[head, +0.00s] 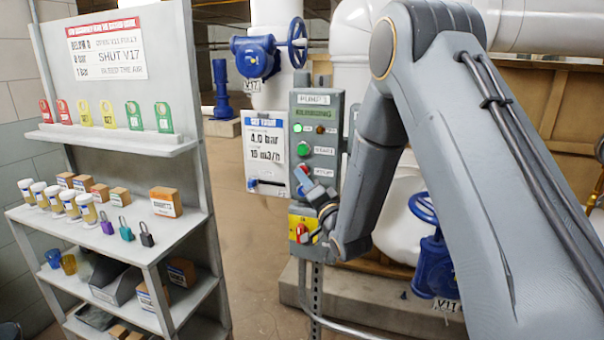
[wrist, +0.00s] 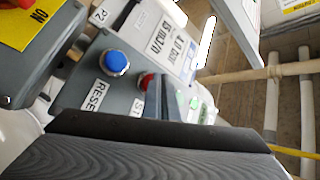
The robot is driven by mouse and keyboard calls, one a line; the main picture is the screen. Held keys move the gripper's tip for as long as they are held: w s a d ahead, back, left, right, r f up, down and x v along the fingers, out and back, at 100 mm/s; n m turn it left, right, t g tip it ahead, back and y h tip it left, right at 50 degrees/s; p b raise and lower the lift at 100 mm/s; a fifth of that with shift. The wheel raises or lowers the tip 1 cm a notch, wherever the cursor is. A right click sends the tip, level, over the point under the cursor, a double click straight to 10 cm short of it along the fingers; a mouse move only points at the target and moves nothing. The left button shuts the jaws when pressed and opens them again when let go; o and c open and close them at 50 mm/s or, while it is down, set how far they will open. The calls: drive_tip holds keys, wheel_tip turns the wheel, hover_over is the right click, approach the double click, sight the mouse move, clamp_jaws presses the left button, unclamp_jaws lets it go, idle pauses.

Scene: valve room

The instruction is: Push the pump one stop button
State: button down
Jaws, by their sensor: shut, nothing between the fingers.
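The pump 1 panel (head: 315,110) is a grey box on a post in the head view. In the wrist view, the red button (wrist: 146,81) sits between a blue RESET button (wrist: 115,62) and a green light (wrist: 193,103). My gripper (head: 310,187) is shut and empty at the panel's lower front.
A shelf (head: 130,145) with tags, jars and padlocks stands further left. Blue valves (head: 258,58) and white pipes are behind.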

drive_tip(key=shift+w+d, duration=0.1)
drive_tip(key=shift+w, duration=0.15)
drive_tip(key=shift+s, duration=0.1)
idle(0.5)
drive_tip(key=shift+s+a, duration=0.3)
drive_tip(key=shift+s, duration=0.4)
drive_tip(key=shift+s+a+p, duration=0.15)
drive_tip(key=shift+s+a, duration=0.15)
drive_tip(key=shift+s, duration=0.5)
drive_tip(key=shift+s+a+p, duration=0.1)
drive_tip(key=shift+s+a, duration=0.15)
drive_tip(key=shift+s, duration=0.55)
drive_tip(key=shift+s+a+p, duration=0.15)
drive_tip(key=shift+s+a, duration=0.15)
drive_tip(key=shift+s, duration=0.5)
